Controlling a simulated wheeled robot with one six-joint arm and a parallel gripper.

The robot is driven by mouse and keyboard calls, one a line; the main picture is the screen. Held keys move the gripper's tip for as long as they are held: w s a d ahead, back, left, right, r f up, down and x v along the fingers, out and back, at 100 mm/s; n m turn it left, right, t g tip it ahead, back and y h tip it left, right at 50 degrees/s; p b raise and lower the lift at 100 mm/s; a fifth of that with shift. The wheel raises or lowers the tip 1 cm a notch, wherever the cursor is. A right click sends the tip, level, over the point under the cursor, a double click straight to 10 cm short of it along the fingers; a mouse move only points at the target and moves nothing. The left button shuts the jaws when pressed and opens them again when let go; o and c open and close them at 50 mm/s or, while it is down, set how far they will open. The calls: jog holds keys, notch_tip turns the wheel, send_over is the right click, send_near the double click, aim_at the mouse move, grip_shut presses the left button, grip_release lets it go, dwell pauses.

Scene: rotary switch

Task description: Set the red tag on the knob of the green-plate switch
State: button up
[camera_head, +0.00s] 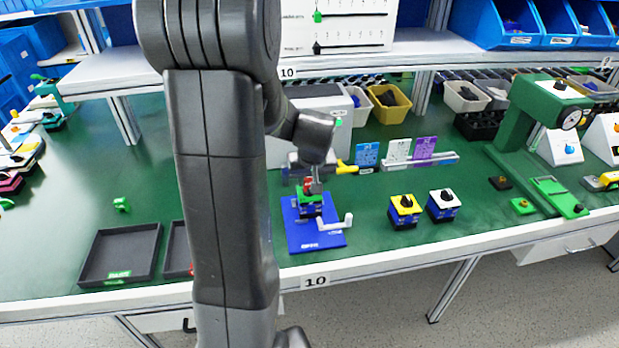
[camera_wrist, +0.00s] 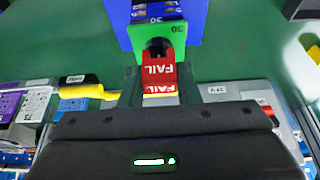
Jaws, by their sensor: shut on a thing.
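The green-plate switch (camera_head: 310,202) stands on a blue base. In the wrist view its green plate (camera_wrist: 174,34) is at the top centre, with a black knob (camera_wrist: 157,44) on it. The red tag (camera_wrist: 159,73), printed FAIL, is at the near side of the knob and partly overlaps it; I cannot tell whether it is seated. My gripper (camera_wrist: 160,93) is shut on the red tag, a finger on each side. In the head view the red tag (camera_head: 307,184) shows just above the switch, below my gripper (camera_head: 316,186).
The blue base (camera_head: 318,238) has a white hook (camera_head: 337,222) at its right. A yellow-plate switch (camera_head: 405,207) and a white-plate switch (camera_head: 443,202) stand to the right. A tag rack (camera_head: 430,158) is behind. A dark tray (camera_head: 121,254) lies left. The bench between is clear.

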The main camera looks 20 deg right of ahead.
jog(key=shift+f+b, duration=0.35)
jog(key=shift+f, duration=0.15)
jog(key=o, duration=1)
jog(key=v, duration=1.4)
jog(key=shift+s+f, duration=0.1)
notch_tip(320, 180, up, 9)
jog(key=p, duration=0.7)
